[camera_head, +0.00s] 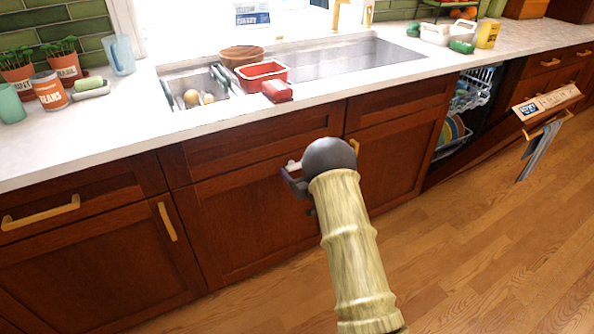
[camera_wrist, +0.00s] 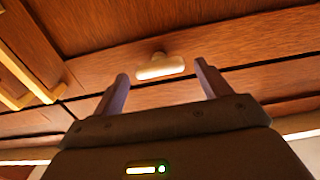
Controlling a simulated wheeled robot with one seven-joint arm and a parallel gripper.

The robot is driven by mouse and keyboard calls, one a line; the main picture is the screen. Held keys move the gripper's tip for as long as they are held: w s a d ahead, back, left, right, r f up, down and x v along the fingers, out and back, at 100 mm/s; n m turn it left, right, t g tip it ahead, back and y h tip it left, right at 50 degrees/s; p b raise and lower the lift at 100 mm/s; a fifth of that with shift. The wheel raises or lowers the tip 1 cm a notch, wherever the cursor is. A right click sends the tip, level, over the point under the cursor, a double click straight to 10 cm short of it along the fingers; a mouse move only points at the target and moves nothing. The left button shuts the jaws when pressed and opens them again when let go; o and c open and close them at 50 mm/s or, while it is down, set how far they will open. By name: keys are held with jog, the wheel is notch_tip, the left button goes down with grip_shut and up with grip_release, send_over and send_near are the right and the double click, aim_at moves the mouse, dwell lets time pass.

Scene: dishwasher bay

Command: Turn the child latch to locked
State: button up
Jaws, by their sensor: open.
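The child latch is a small pale bar (camera_wrist: 160,67) on the reddish-brown wooden cabinet front under the sink, ahead of my gripper in the wrist view. A small whitish piece of it (camera_head: 293,164) shows in the head view beside my gripper. My gripper (camera_wrist: 163,82) is open, with one finger to each side of the latch and a little short of it. Nothing is between the fingers that I can see held. In the head view my gripper (camera_head: 290,178) is mostly hidden behind my arm.
Brass cabinet handles (camera_head: 167,221) stick out to the left and right of the latch. The countertop (camera_head: 120,133) overhangs above, with a red tub (camera_head: 262,74) at the sink. The dishwasher door (camera_head: 545,102) hangs open at the right with a towel on it. The floor at lower right is clear.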

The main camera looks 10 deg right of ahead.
jog(key=shift+w+a, duration=0.2)
jog(key=shift+w, duration=0.35)
jog(key=c, duration=1)
